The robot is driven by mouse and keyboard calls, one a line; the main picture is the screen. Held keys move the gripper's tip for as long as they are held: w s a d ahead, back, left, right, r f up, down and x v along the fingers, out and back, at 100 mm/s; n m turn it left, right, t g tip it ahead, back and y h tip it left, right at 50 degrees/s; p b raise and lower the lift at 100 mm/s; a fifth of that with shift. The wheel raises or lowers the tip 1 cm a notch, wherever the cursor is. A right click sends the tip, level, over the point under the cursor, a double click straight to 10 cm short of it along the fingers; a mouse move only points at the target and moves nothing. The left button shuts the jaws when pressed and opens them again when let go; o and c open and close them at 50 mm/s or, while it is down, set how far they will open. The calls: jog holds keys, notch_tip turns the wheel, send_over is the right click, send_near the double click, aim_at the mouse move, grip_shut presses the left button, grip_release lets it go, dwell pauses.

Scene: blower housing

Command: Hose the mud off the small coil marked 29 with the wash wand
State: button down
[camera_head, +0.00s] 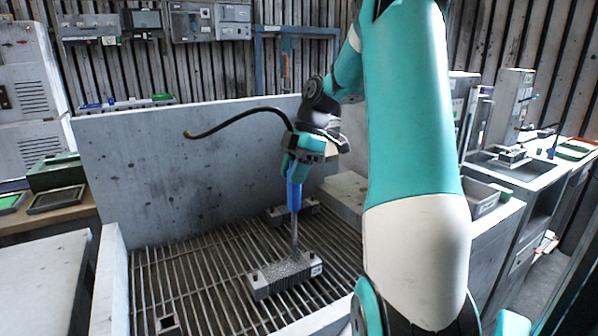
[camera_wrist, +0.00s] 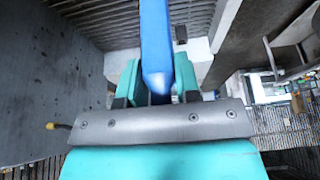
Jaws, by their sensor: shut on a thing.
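My gripper (camera_head: 298,172) is shut on the blue handle of the wash wand (camera_head: 294,194), above the grated basin. The wand points down, and its thin grey lance ends close above a finned grey block, the small coil (camera_head: 287,279). The coil lies on the grate, its top speckled grey; I cannot tell mud from spray there. A pale tag on its right end seems to read 29. In the wrist view the blue wand (camera_wrist: 156,45) stands between the teal jaws; its tip and the coil do not show there.
A second dark block (camera_head: 312,206) lies on the grate behind the lance. A high grey wall (camera_head: 180,165) backs the basin. A black hose (camera_head: 240,114) arcs left from my wrist. A small square piece (camera_head: 168,324) lies at the front left; the left grate (camera_head: 190,265) is mostly clear.

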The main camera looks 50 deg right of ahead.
jog(key=w+a, duration=0.1)
jog(key=w+a+r+p, duration=0.1)
jog(key=w, duration=0.1)
jog(key=shift+w+a+r+p, duration=0.3)
jog(key=shift+w+a+p, duration=0.05)
jog(key=shift+w+a, duration=0.05)
